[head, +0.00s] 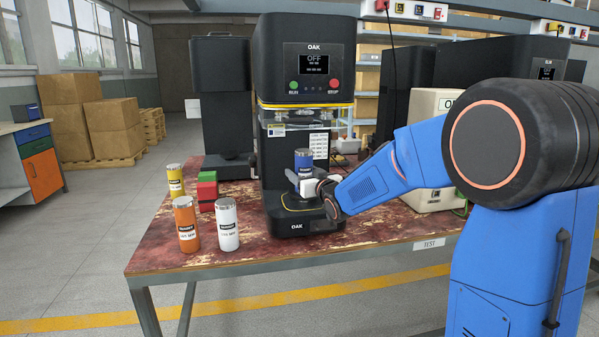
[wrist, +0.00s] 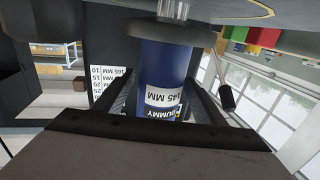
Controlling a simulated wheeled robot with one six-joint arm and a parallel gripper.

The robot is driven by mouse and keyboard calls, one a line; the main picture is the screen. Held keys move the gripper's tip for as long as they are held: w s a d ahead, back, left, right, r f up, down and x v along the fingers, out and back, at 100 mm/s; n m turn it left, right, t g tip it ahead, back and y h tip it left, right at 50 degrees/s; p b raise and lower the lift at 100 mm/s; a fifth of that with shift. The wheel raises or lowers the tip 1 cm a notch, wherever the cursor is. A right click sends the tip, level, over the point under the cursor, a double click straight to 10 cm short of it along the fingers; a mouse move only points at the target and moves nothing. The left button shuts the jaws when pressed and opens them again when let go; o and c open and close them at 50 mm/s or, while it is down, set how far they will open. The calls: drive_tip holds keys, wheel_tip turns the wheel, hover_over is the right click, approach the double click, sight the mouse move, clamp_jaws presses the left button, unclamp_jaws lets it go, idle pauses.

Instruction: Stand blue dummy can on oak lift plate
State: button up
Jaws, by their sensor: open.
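The blue dummy can (head: 304,160) is upright inside the oak seamer (head: 306,60), below its clear guard. In the wrist view, which is upside down, the can (wrist: 165,75) has its base against the round dark lift plate (wrist: 178,33) on a shiny rod. It looks seated on the plate with no visible gap. My gripper (head: 314,184) reaches in from the right, low at the can. In the wrist view my gripper (wrist: 163,108) is open, with one finger on each side of the can. Whether the fingers touch it I cannot tell. The head view hides most of the plate.
Yellow (head: 175,181), orange (head: 186,224) and white (head: 227,224) cans stand at the table's left, near red and green blocks (head: 207,190). A lever (wrist: 224,92) with a dark knob is close beside the can. The seamer's display reads OFF.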

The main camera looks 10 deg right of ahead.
drive_tip(key=s+d+f+m+g+h, duration=0.1)
drive_tip(key=s+d+f+g+h, duration=0.2)
drive_tip(key=s, duration=1)
drive_tip(key=s+d+f+m+g+h, duration=0.1)
drive_tip(key=s+d+f+g, duration=0.3)
drive_tip(key=s, duration=1)
drive_tip(key=s+f+g, duration=0.3)
drive_tip(key=s, duration=1)
drive_tip(key=s+f+g, duration=0.2)
drive_tip(key=s+f, duration=0.2)
drive_tip(key=s, duration=0.9)
drive_tip(key=shift+s+d+f+m+g, duration=0.2)
drive_tip(key=shift+s+d+m+g, duration=0.1)
drive_tip(key=shift+d+g, duration=0.1)
drive_tip(key=shift+w, duration=0.1)
